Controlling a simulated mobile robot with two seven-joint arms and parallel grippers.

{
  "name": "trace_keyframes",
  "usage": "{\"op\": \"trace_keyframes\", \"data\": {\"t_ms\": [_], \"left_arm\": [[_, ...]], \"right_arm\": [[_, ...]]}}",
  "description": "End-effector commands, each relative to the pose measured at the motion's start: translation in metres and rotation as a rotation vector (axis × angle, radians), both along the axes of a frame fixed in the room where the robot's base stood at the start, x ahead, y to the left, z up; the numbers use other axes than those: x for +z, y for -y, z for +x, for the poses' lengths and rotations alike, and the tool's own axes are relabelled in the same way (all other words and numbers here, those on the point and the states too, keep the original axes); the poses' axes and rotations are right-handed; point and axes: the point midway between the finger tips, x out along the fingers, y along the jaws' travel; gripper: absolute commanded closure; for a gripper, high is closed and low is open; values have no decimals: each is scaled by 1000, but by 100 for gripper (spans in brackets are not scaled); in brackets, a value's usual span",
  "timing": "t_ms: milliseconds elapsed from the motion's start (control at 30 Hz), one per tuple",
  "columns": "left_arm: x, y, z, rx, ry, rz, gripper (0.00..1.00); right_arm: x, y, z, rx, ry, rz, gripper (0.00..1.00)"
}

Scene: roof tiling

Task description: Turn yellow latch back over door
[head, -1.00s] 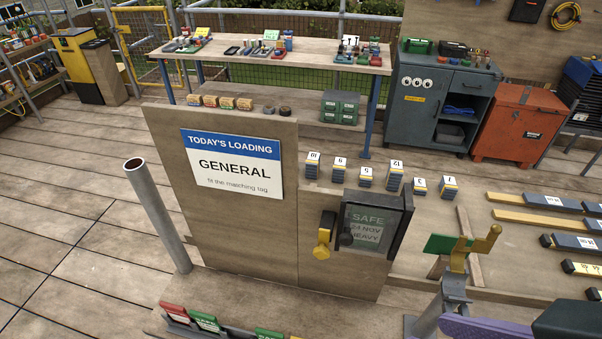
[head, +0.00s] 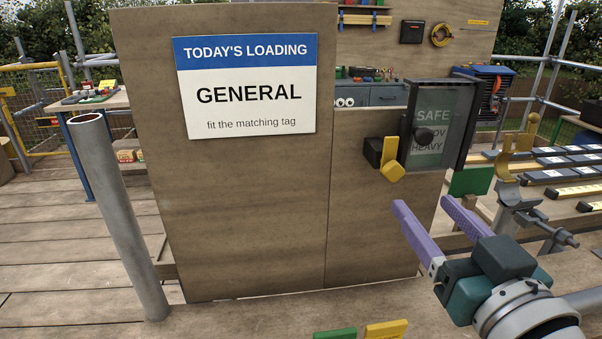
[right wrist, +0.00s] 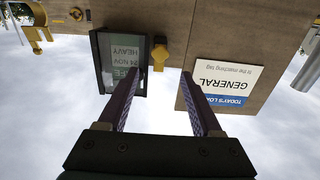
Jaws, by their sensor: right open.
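The yellow latch (head: 391,162) is on the wooden board just left of the small door. Its bar stands roughly upright with the hexagonal end low, beside the door and not across it. The clear, dark-framed door (head: 458,128) looks shut over a tag reading SAFE, NOV, HEAVY; a dark knob (head: 423,136) is at its left. My right gripper (head: 425,203), with purple fingers, is open and empty, below and in front of the latch and door. In the right wrist view, the latch (right wrist: 160,54) appears between and beyond the open fingertips (right wrist: 162,76). My left gripper is not in view.
A GENERAL loading sign (head: 247,95) is on the board left of the latch. A grey pole (head: 120,220) stands at left. A gold bracket (head: 515,155) and green plate (head: 471,181) are right of the door. Green and yellow tags (head: 385,330) lie low in front.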

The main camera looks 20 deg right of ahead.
Motion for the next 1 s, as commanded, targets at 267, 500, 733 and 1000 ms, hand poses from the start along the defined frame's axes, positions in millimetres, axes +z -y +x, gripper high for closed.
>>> {"op": "trace_keyframes", "data": {"t_ms": [267,500,733,1000], "left_arm": [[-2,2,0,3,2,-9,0],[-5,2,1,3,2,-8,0],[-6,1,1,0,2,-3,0],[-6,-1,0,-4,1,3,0]], "right_arm": [[2,12,52,3,5,0,34],[1,18,79,4,2,1,34],[1,19,83,4,1,1,34],[2,19,82,4,1,2,52]]}}
